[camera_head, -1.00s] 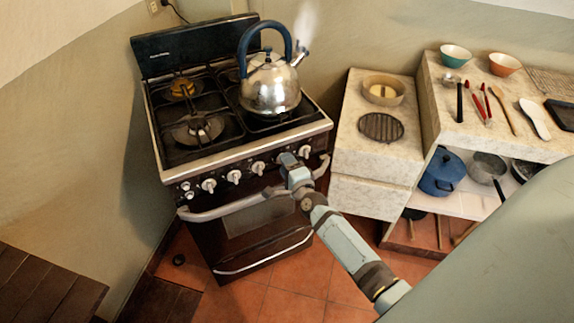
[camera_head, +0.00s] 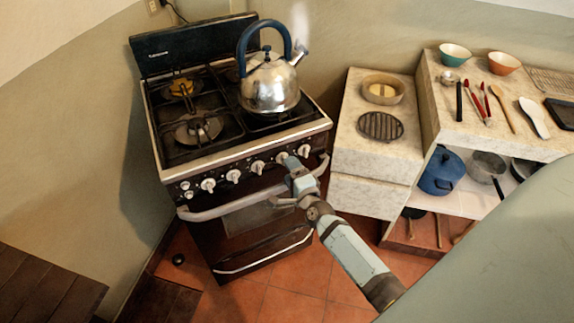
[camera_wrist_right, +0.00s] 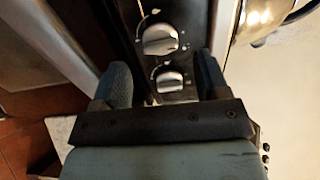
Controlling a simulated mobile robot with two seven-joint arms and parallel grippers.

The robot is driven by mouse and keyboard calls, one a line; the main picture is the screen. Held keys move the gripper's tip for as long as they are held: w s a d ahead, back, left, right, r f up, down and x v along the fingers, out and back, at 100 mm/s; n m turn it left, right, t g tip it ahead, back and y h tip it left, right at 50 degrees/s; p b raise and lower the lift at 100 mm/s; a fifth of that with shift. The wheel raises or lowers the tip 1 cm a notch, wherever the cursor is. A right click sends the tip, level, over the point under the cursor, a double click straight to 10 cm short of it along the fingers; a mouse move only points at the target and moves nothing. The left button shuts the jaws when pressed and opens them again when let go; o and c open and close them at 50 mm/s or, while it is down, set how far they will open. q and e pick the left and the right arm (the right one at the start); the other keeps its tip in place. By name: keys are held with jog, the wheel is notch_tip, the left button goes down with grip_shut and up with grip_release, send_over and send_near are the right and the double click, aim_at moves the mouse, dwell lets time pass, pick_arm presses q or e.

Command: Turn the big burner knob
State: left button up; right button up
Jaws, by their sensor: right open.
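A row of several pale knobs, including one at the middle (camera_head: 258,167), lines the stove's (camera_head: 240,190) front panel. Which is the big burner knob I cannot tell. My right gripper (camera_head: 291,166) is open and empty in front of the two rightmost knobs. In the right wrist view its fingers (camera_wrist_right: 164,82) stand apart on either side of a pale knob (camera_wrist_right: 169,80), seemingly the rightmost one; contact is not visible. A second, larger-looking knob (camera_wrist_right: 160,38) shows just beyond. My left gripper is not in view.
A steaming kettle (camera_head: 268,88) with a blue handle stands on a burner grate. The oven's handle bar (camera_head: 225,207) runs below the knobs, close to my right gripper. A marble counter (camera_head: 350,150) with bowls and utensils stands to the right.

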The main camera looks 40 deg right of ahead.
jog(key=s+a, duration=0.1)
jog(key=s, duration=0.9)
jog(key=shift+s+a, duration=0.2)
jog(key=shift+a, duration=0.1)
jog(key=s+a+f+n+g+y, duration=0.3)
jog(key=s+a+n, duration=0.4)
jog(key=n, duration=0.4)
jog(key=s+a+f+n+g+y, duration=0.3)
jog(key=s+a+n+g, duration=0.1)
jog(key=a+n, duration=0.5)
notch_tip(320, 180, up, 12)
jog(key=s+d+n+p, duration=0.1)
jog(key=s+n+p, duration=0.1)
jog(key=p, duration=1.1)
jog(key=shift+f+n, duration=0.15)
jog(key=shift+n, duration=0.35)
